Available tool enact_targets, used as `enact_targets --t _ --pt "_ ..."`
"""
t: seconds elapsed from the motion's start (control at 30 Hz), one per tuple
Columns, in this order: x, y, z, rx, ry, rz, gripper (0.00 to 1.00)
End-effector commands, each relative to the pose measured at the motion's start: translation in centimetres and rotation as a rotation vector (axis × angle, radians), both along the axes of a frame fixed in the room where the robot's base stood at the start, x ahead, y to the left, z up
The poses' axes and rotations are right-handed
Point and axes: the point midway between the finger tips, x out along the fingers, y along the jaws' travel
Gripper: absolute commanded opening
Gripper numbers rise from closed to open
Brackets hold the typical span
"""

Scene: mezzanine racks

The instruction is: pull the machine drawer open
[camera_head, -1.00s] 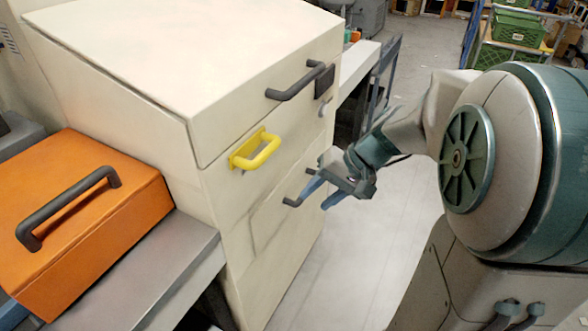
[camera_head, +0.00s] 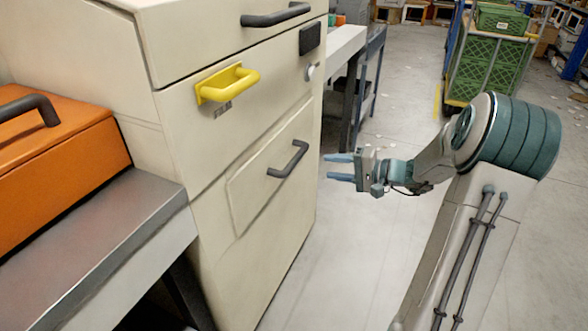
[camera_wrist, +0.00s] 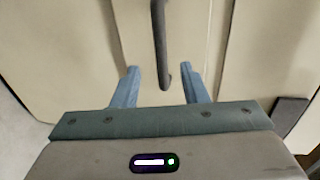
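The cream machine (camera_head: 150,75) stands at the left of the head view. Its front has a yellow handle (camera_head: 232,83) on the upper panel and a dark bar handle (camera_head: 290,160) on an inset lower panel; which one is the drawer I cannot tell. Both panels look closed. My gripper (camera_head: 328,167) is open and empty, its two blue fingers pointing at the front, a short way right of the lower dark handle. In the wrist view the dark handle (camera_wrist: 159,35) lies ahead, lined up with the gap between the fingers; I see no contact.
Another dark handle (camera_head: 275,16) is on the machine's top section. An orange box (camera_head: 55,165) sits on a grey bench (camera_head: 95,250) at the left. A table (camera_head: 345,42) stands behind the machine. The floor around my arm is clear.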

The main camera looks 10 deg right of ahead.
Motion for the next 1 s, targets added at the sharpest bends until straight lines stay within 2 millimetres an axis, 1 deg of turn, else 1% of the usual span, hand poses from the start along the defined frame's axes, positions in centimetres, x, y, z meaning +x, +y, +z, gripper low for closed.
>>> enact_targets --t 0.3,0.5,0.7,1.0 --pt "3.7 5.5 -1.6 0.001 0.002 0.006 0.4" --pt "5.8 8.3 -2.2 0.0 0.002 0.006 0.4" --pt "6.9 9.7 -2.5 0.0 0.003 0.003 0.4" --pt "7.1 10.0 -2.5 0.0 0.003 0.002 0.4"
